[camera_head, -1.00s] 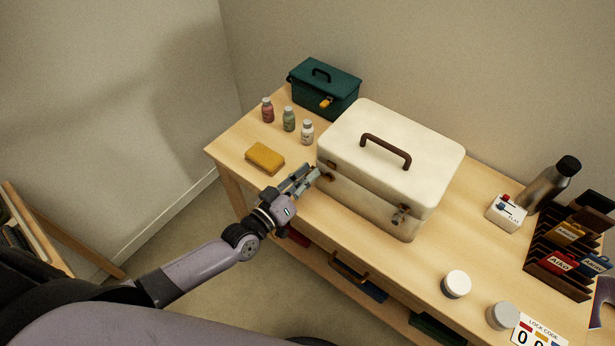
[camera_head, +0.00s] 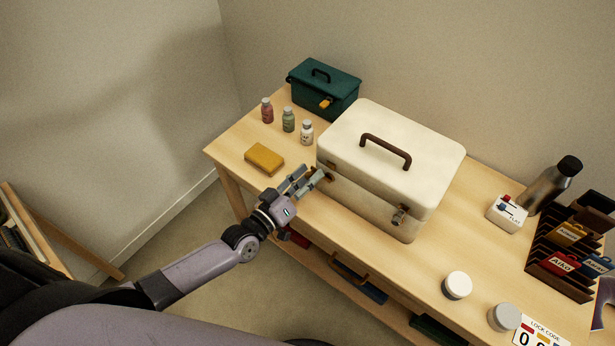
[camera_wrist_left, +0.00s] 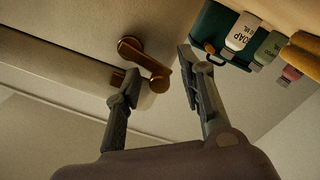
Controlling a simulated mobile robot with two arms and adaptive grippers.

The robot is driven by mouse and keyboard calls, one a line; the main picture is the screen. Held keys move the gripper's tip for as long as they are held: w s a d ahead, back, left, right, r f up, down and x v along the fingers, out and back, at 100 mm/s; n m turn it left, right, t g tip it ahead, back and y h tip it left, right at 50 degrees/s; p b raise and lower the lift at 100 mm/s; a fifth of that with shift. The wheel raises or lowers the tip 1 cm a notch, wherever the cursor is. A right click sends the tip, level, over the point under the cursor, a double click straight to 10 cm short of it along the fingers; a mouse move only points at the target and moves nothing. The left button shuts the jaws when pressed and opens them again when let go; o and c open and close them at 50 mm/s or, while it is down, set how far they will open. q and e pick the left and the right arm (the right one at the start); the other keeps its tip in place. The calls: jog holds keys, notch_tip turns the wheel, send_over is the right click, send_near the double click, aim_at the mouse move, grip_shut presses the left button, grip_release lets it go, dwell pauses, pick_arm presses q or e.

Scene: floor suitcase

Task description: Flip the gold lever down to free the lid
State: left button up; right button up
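A cream case (camera_head: 385,145) with a brown handle stands on the wooden table, its lid down. The gold lever (camera_wrist_left: 153,66) is on the case's front face, at its left end, and slants from its round pivot in the left wrist view. My left gripper (camera_head: 312,177) is at that end of the case; its fingers partly hide the lever in the head view. In the left wrist view the fingers (camera_wrist_left: 154,70) are apart, with the lever's free end between the tips. Contact cannot be told. Another latch (camera_head: 400,216) is at the front right.
Several small bottles (camera_head: 288,120), a yellow sponge (camera_head: 264,158) and a green toolbox (camera_head: 325,88) are left of the case. White round jars (camera_head: 457,285), a flask (camera_head: 553,185) and a dark rack (camera_head: 560,262) are to the right. The table's front edge runs below my left gripper.

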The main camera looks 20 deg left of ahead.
pick_arm(q)
jog(key=v, duration=1.2)
jog(key=s+a+f+m+g+y, duration=0.1)
jog(key=s+a+f+g+y, duration=0.15)
jog(key=f, duration=1.05)
jog(key=s+a+f+m+g+y, duration=0.2)
jog(key=s+a+f+g, duration=0.2)
jog(key=f, duration=1)
jog(key=s+d+f+g+y, duration=0.1)
jog(key=s+f+g, duration=0.2)
jog(key=s+f, duration=0.2)
jog(key=s+f+m+g, duration=0.1)
jog(key=s+f+g, duration=0.2)
jog(key=s, duration=0.9)
jog(key=s+d+f+m+g+y, duration=0.1)
jog(key=s+f+g, duration=0.2)
jog(key=s+f, duration=0.6)
jog(key=shift+d+y, duration=0.3)
jog(key=shift+y, duration=0.05)
jog(key=shift+s+f, duration=0.1)
